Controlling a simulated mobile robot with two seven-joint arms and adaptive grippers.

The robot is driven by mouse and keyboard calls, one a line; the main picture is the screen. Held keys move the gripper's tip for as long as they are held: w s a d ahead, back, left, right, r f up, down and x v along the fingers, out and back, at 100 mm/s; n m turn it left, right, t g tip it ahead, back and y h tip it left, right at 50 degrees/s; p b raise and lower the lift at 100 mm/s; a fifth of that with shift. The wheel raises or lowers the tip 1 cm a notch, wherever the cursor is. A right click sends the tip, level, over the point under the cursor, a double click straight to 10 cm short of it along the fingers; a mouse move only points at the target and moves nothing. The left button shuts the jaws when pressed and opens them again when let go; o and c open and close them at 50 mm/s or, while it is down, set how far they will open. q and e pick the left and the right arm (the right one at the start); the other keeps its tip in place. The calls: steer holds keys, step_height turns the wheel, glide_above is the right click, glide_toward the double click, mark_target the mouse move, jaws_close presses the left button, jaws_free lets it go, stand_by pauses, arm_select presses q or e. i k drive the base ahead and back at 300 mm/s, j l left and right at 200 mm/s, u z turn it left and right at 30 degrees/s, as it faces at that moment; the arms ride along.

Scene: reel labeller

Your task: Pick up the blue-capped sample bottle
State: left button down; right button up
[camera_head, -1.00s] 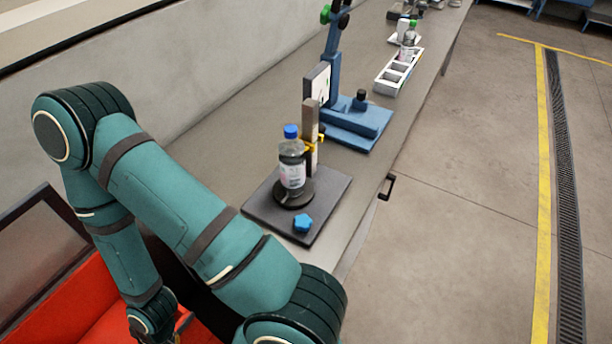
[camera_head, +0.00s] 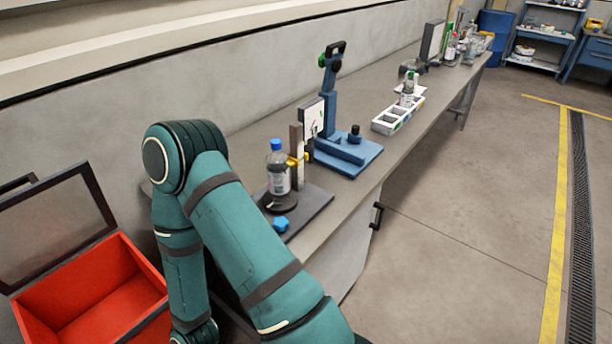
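The blue-capped sample bottle (camera_head: 278,178) stands upright on a round black platform (camera_head: 280,203) of the reel labeller. It is clear with a pale label, and its cap is blue. The platform sits on a dark base plate (camera_head: 312,212) at the near end of the bench. A grey upright post (camera_head: 297,147) with a yellow part stands right beside the bottle. A teal arm of mine bends in front of the bench's near end and hides part of the plate's left side. Neither of my grippers shows in the view.
A blue knob (camera_head: 281,224) is on the plate's near corner. A blue press-like stand (camera_head: 345,155) is behind the labeller. A white compartment tray (camera_head: 388,123) with a bottle (camera_head: 408,88) is farther along. An open red bin (camera_head: 95,295) is at lower left. Floor at right is clear.

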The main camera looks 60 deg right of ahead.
mark_target(277, 167)
steer(key=z, duration=1.85)
steer(key=i+l+z, duration=0.2)
steer(key=k+l, duration=0.05)
steer(key=l, duration=0.1)
